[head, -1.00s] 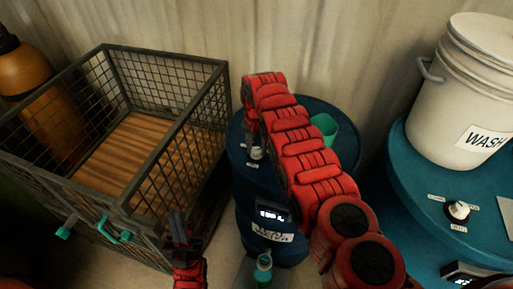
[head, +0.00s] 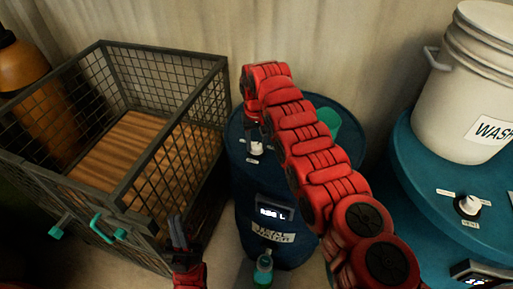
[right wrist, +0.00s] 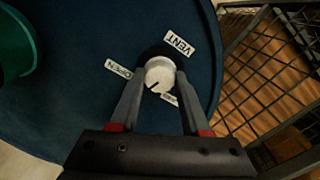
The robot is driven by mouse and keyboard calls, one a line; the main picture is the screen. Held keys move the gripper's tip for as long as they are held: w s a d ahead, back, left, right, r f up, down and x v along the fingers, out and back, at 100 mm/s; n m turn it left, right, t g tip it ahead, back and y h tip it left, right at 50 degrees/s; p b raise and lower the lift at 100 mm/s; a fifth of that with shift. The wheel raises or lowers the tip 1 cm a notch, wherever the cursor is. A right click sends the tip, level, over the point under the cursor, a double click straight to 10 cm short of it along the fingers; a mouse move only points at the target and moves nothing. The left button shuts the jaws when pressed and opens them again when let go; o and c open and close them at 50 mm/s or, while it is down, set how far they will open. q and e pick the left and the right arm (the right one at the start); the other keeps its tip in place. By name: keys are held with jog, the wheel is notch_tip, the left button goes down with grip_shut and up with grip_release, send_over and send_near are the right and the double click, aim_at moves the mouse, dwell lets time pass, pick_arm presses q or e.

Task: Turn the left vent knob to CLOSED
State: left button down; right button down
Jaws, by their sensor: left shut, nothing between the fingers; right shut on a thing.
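The left vent knob (right wrist: 160,75) is a white dial with a dark pointer line on top of the left blue drum (right wrist: 75,125). In the right wrist view the line points to the lower left, between the OPEN label and a label partly hidden by a finger. My right gripper (right wrist: 160,82) is shut on the knob, one finger on each side. In the head view the knob (head: 256,148) shows below my right wrist. My left gripper (head: 177,222) is shut and empty, beside the wire crate, apart from the drum.
The wire crate (head: 160,70) stands left of the drum. A teal cup (head: 328,120) stands on the drum behind my right arm. Another blue drum (head: 410,165) at the right bears a white WASH bucket (head: 450,110) and another vent knob (head: 467,204). A small bottle (head: 263,268) stands in front.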

jog(key=n+b, duration=0.2)
jog(key=shift+f+n, duration=0.15)
jog(key=shift+n, duration=0.25)
jog(key=n+b, duration=0.1)
jog(key=n, duration=0.1)
jog(key=shift+n, duration=0.4)
jog(key=n, duration=0.2)
jog(key=shift+r+n, duration=0.2)
jog(key=shift+n, duration=2)
jog(key=shift+c, duration=1.8)
grip_release()
jog(key=shift+b, duration=0.3)
